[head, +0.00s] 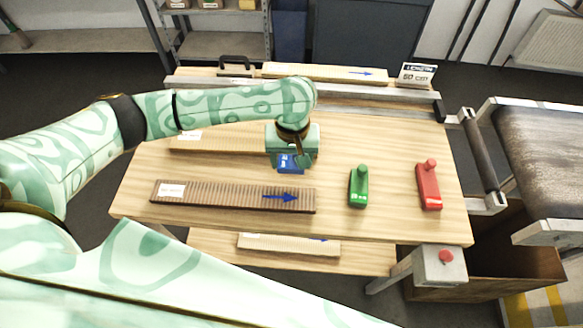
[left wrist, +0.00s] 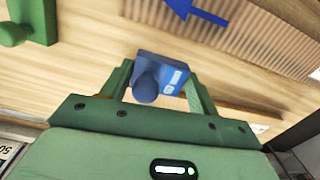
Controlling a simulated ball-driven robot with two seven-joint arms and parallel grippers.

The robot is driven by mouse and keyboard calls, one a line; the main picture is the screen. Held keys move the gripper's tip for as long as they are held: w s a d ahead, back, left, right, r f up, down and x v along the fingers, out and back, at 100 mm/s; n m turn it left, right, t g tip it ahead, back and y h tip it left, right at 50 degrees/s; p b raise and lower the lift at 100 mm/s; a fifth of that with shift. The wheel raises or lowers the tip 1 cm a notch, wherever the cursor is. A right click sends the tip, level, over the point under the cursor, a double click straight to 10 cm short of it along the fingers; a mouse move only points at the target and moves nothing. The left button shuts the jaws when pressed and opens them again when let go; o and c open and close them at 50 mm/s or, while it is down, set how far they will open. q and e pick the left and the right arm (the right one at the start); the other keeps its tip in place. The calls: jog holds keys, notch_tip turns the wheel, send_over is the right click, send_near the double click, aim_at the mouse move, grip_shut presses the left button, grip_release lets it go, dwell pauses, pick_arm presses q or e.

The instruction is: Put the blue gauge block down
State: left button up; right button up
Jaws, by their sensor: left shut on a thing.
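The blue gauge block (head: 291,166) is in my left gripper (head: 289,158), over the middle of the wooden table. In the left wrist view the block (left wrist: 172,69), with a round knob and a pale label, sits between the green fingers (left wrist: 160,84). My left gripper is shut on it. I cannot tell whether the block touches the table. A green gauge block (head: 358,189) and a red gauge block (head: 429,190) stand to its right, each with a knob. My right gripper is not in view.
A dark ribbed strip (head: 220,197) with a blue arrow lies in front of the held block. A lighter strip (head: 220,143) lies behind, partly hidden by my left arm. A metal rail (head: 380,101) and a sign (head: 416,75) are at the back. A conveyor (head: 545,150) stands right.

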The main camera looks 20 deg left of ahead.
aim_at(291, 162)
pick_arm(q)
notch_tip(291, 162, down, 4)
jog(key=shift+w+r+b, duration=0.1)
jog(key=shift+r+b, duration=0.05)
jog(key=shift+b, duration=0.85)
jog(key=shift+r, duration=0.15)
jog(key=o, duration=1.2)
jog(key=shift+c, duration=0.2)
